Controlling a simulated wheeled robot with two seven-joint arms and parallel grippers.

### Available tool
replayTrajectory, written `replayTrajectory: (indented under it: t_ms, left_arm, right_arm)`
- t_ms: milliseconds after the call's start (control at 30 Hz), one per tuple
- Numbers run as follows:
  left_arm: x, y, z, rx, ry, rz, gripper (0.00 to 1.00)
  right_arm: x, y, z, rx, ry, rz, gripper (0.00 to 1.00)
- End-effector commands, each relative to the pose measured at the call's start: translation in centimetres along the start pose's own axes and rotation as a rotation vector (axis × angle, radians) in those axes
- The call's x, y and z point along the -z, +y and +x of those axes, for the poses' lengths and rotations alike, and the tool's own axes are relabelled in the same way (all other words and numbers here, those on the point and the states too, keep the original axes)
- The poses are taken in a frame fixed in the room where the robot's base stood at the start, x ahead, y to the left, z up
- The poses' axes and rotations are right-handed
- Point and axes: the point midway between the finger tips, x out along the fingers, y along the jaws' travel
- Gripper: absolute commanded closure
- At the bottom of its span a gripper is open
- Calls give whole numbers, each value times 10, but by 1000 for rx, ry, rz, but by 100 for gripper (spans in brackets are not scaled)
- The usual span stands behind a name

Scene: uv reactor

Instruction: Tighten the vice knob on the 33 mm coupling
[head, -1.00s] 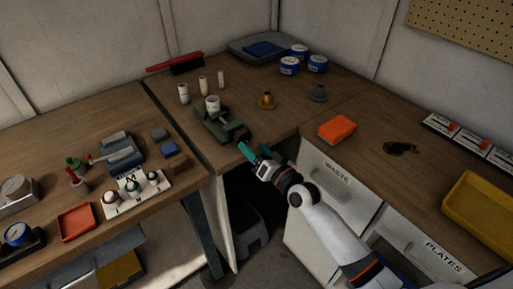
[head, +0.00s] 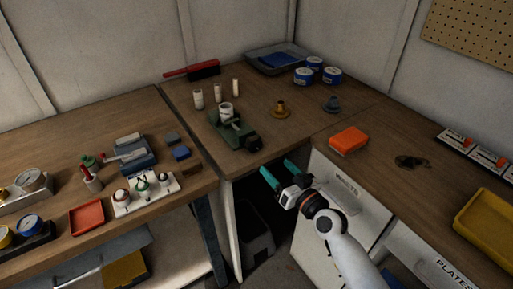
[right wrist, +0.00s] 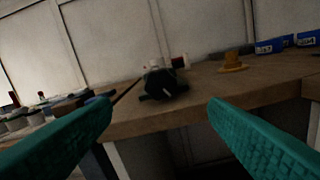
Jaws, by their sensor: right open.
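The green vice (head: 232,128) stands on the back bench near its front edge, with a white coupling (head: 226,109) upright in its jaws. The dark vice knob (head: 253,141) is on the vice's near end, facing the bench edge. In the right wrist view the knob (right wrist: 160,86) shows ahead, between the fingers and a little above them. My right gripper (head: 279,174) is open and empty, in front of the bench edge and apart from the knob. Its teal fingers (right wrist: 160,125) are spread wide in the wrist view. My left gripper is not in view.
Several white cylinders (head: 198,99) stand behind the vice. A brass flanged part (head: 281,109) and a grey one (head: 332,105) stand to its right. An orange block (head: 348,140) lies near the bench edge.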

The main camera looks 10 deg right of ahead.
Motion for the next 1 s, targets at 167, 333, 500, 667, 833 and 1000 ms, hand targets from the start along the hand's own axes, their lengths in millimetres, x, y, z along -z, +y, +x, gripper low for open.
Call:
replayTrajectory:
  t_ms: [167, 333, 500, 667, 833, 1000]
  left_arm:
    - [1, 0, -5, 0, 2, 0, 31]
    - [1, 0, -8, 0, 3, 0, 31]
    - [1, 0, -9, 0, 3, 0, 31]
    - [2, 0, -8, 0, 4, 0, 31]
    - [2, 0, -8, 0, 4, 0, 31]
    - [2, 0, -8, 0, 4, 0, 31]
  right_arm:
    - [-4, 1, 24, 0, -3, -2, 31]
    - [-3, 0, 60, 0, -3, -1, 31]
    - [-2, 0, 91, 0, -3, -1, 31]
    - [-1, 0, 110, 0, -2, -2, 31]
    - [-1, 0, 117, 0, -1, -2, 31]
    - [-1, 0, 117, 0, -1, -2, 31]
